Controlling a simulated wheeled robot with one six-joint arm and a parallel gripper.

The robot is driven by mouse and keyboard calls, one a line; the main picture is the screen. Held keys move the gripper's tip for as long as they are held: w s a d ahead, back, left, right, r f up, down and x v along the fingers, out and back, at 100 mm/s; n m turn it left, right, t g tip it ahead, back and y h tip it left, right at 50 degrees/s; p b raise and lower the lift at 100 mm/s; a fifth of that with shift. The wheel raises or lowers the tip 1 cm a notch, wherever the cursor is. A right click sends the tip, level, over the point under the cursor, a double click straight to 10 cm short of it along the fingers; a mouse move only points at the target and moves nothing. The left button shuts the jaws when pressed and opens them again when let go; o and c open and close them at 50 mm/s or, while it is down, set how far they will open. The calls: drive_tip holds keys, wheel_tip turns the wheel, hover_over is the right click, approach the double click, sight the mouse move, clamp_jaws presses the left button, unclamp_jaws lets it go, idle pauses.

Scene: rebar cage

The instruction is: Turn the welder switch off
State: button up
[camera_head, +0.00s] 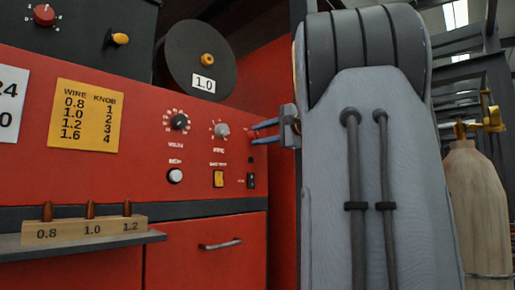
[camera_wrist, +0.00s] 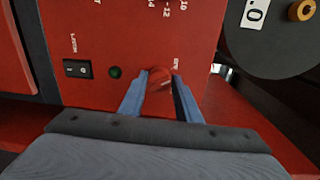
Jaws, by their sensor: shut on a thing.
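The welder (camera_head: 120,165) is a red panel with several controls. My gripper (camera_head: 254,134) is at the right edge of its face, with blue fingers reaching left to the panel. In the wrist view the fingers are closed on both sides of a red knob (camera_wrist: 160,90), which I take as the switch; its small label is unreadable. In the head view the fingers largely hide the knob. A black rocker switch (camera_head: 251,180) is below the gripper and also shows in the wrist view (camera_wrist: 77,69). A dark green lamp (camera_wrist: 115,72) sits between rocker and knob.
Left of my gripper are a grey knob (camera_head: 221,130), a black knob (camera_head: 180,122), a white button (camera_head: 175,176) and a yellow switch (camera_head: 218,179). A black spool (camera_head: 187,55) sits above. A tip rack (camera_head: 75,229) juts out at lower left. A gas cylinder (camera_head: 478,210) stands right.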

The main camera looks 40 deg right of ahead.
drive_tip(key=shift+n+b, duration=1.2)
drive_tip(key=shift+b, duration=0.15)
drive_tip(key=shift+n, duration=0.3)
drive_tip(key=o, duration=1.1)
drive_tip(key=shift+c, duration=0.2)
drive_tip(key=s, duration=0.7)
drive_tip(key=shift+s+d+r, duration=0.2)
drive_tip(key=shift+s+d, duration=0.1)
drive_tip(key=shift+s, duration=0.1)
